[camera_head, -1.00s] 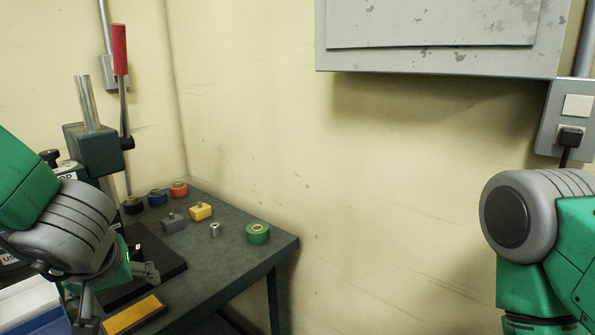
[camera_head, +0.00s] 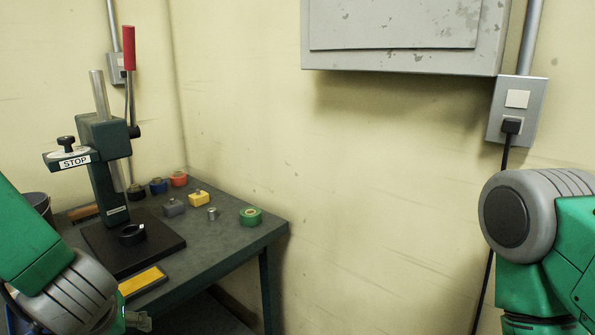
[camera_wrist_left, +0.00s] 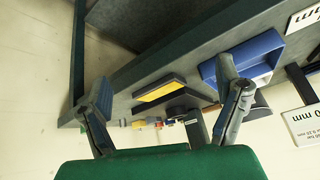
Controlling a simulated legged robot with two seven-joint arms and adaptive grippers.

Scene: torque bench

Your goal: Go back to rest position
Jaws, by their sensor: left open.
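My left arm comes in at the lower left of the head view. Part of my left gripper (camera_head: 138,320) shows at the bottom edge there, in front of the bench. In the left wrist view both fingers of my left gripper (camera_wrist_left: 165,105) are spread wide, with nothing between them. My right arm stands at the right edge of the head view, and its gripper is out of the picture. The dark grey bench (camera_head: 222,248) stands against the wall in the corner. A press (camera_head: 108,165) with a red-handled lever stands on it, with a black ring (camera_head: 131,234) on its base plate.
A yellow-topped bar (camera_head: 142,283) lies near the front edge. A blue bin (camera_wrist_left: 258,58) shows in the wrist view. A grey cabinet (camera_head: 400,45) hangs above.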

